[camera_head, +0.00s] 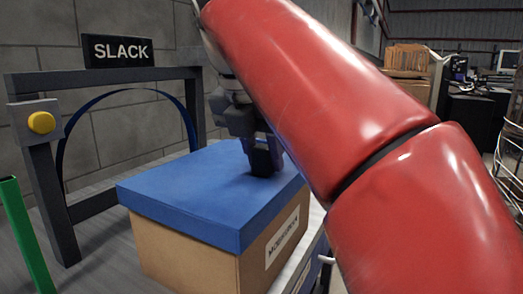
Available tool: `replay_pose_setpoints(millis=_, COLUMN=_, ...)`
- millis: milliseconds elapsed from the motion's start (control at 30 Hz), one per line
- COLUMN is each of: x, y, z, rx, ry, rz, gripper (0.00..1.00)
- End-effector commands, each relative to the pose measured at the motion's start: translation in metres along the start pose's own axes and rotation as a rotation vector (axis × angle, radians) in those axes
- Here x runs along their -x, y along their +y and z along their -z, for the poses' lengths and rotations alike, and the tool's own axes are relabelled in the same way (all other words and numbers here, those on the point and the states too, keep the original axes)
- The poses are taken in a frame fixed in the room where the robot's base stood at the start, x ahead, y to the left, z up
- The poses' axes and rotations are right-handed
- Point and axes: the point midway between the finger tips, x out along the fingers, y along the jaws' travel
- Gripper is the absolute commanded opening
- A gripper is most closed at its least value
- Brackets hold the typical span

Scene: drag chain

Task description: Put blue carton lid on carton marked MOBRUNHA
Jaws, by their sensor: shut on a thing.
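The blue carton lid (190,195) lies flat over the top of a brown carton (185,255) and covers its upper part. The carton carries a white label on its right side that appears to read MOBRUNHA, seen at a steep angle. My gripper (264,160) points down at the back right part of the lid's top and is shut on the lid. The exact grip is hard to see among the dark fingers. The lid's far right corner is partly hidden by my red arm.
A dark frame with a SLACK sign (118,49) and a yellow button (41,122) stands behind and left of the carton. A thin blue loop (62,150) hangs in it. A green post (25,240) stands at the front left. My red arm blocks much of the right.

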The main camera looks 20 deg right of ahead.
Motion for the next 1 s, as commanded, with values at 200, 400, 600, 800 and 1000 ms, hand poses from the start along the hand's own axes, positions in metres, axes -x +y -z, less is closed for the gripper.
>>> replay_pose_setpoints(millis=200, x=-0.006, y=0.000, z=0.003, rx=0.000, ry=0.000, rz=0.000, gripper=0.03)
replay_pose_setpoints(millis=400, x=-0.010, y=0.000, z=0.004, rx=0.000, ry=0.000, rz=0.000, gripper=0.03)
replay_pose_setpoints(millis=600, x=-0.015, y=0.000, z=0.006, rx=0.000, ry=0.000, rz=0.000, gripper=0.03)
replay_pose_setpoints(millis=800, x=-0.020, y=0.000, z=0.008, rx=0.000, ry=0.000, rz=0.000, gripper=0.03)
replay_pose_setpoints(millis=1000, x=-0.024, y=0.000, z=0.010, rx=0.000, ry=0.000, rz=-0.001, gripper=0.03)
